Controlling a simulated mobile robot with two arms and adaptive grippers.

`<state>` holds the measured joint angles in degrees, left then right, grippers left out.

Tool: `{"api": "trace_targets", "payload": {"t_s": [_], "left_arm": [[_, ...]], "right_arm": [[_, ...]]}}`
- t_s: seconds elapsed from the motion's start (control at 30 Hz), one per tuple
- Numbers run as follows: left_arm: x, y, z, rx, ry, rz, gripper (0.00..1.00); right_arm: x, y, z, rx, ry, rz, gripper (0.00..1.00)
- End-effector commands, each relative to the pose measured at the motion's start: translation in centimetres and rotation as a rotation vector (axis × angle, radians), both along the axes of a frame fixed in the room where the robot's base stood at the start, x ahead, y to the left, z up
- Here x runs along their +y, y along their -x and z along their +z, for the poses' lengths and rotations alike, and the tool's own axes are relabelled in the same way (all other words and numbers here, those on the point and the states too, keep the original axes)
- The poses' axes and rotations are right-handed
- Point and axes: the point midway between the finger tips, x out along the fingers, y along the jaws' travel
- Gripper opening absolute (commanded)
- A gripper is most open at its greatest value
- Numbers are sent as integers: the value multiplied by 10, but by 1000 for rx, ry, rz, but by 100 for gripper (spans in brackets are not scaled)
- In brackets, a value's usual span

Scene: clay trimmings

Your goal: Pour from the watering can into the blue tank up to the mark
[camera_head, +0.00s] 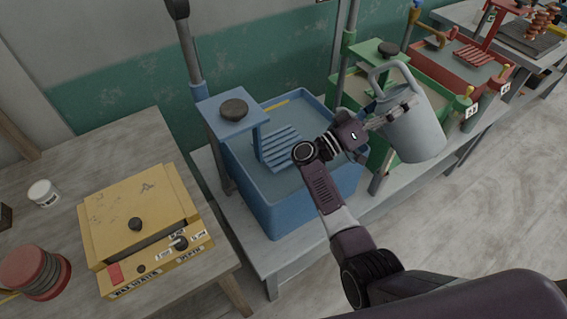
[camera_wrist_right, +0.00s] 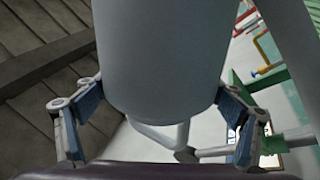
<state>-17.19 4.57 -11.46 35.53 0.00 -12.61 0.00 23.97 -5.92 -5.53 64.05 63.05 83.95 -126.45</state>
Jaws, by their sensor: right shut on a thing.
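The blue tank (camera_head: 290,207) stands on a grey bench in the head view, with a slatted rack (camera_head: 279,147) and a yellow strip (camera_head: 276,105) on its inner far wall. The grey watering can (camera_head: 415,132) is held up to the right of the blue tank, in front of the green tank, somewhat tilted. My right gripper (camera_head: 392,114) is shut on the can's body. In the right wrist view the can (camera_wrist_right: 155,60) fills the middle, between the two blue-padded fingers. My left gripper is in neither view. The liquid level in the can is hidden.
A green tank (camera_head: 378,155) and a red tank (camera_head: 455,78) stand farther right along the bench. A yellow wax heater (camera_head: 135,225), a white jar (camera_head: 43,193) and stacked red discs (camera_head: 33,270) are on the left table. A post rises behind the blue tank.

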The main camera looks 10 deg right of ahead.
Motion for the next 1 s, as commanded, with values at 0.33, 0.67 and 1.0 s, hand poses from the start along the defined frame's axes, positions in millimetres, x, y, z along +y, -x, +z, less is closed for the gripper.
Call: {"api": "trace_targets", "payload": {"t_s": [0.33,0.67,1.0], "left_arm": [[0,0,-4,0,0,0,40],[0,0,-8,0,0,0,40],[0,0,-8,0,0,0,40]], "right_arm": [[-3,3,-4,-39,-23,0,29],[-7,9,-12,-85,-58,1,29],[-7,9,-13,-87,-61,1,29]]}}
